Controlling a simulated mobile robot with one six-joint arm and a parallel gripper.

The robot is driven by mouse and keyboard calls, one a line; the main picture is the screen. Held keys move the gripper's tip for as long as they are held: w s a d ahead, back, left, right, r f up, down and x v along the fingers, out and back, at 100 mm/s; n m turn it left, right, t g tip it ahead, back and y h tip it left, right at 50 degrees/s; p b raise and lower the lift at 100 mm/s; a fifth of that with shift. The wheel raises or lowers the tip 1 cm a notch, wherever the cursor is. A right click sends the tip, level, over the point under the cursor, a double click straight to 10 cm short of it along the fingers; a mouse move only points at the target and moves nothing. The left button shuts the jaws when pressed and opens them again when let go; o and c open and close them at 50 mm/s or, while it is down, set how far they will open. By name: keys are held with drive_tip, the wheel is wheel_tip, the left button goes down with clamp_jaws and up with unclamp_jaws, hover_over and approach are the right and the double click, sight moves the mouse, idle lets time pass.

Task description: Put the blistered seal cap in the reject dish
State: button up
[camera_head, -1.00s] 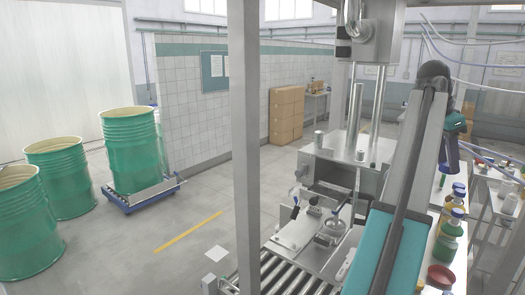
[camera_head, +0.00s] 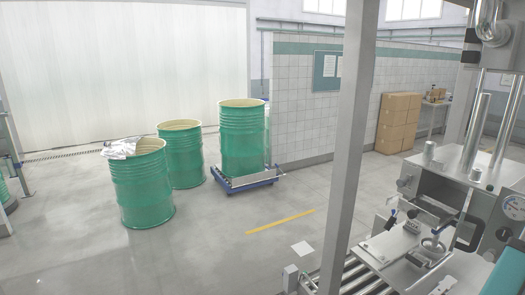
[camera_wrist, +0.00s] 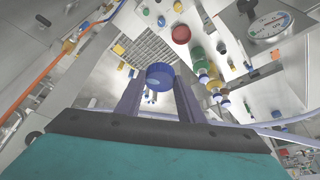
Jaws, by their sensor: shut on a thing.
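My gripper (camera_wrist: 160,88) is shut on a blue round cap (camera_wrist: 160,73), held between the two fingertips in the wrist view. The cap shows a lighter patch on its near face; I cannot tell whether this is a blister. I cannot see whether anything lies in the dish. The head view shows neither the gripper, the cap nor the dish.
The head view shows green drums (camera_head: 143,190), a grey post (camera_head: 348,150), a roller conveyor (camera_head: 365,278) and filling machine (camera_head: 455,205). Floor between is open.

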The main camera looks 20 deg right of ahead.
drive_tip(key=w+a+f+n, duration=0.1)
drive_tip(key=w+a+f, duration=0.1)
drive_tip(key=w, duration=0.6)
drive_tip(key=w+a+f+n+t+b, duration=0.1)
drive_tip(key=w+a+f, duration=0.1)
drive_tip(key=w, duration=0.6)
drive_tip(key=w+a+f+n, duration=0.2)
drive_tip(key=w, duration=0.6)
drive_tip(key=shift+w+a+h, duration=0.2)
drive_tip(key=shift+a+h, duration=0.05)
drive_tip(key=shift+h, duration=0.05)
drive_tip(key=w+a+f+n+t+b, duration=0.15)
drive_tip(key=w+a+f+n, duration=0.4)
drive_tip(key=w+a, duration=0.85)
drive_tip(key=w+a+f+n+t+b, duration=0.1)
drive_tip(key=w+a+f+n+t, duration=0.15)
drive_tip(key=w+a+f, duration=0.9)
drive_tip(key=w+a+f+n+t+y, duration=0.1)
drive_tip(key=w+a+f+n, duration=0.2)
drive_tip(key=a, duration=0.9)
drive_tip(key=w+a+f+n+t+y+b, duration=0.1)
drive_tip(key=w+a+f+n, duration=0.2)
drive_tip(key=a+n, duration=0.4)
drive_tip(key=w+a+f+n+y+b, duration=0.1)
drive_tip(key=w+a+f+n+y, duration=0.1)
drive_tip(key=a, duration=1.7)
drive_tip(key=shift+w+a+f+n+t, duration=0.2)
drive_tip(key=shift+w+f+n+t, duration=0.25)
drive_tip(key=shift+w+n, duration=0.7)
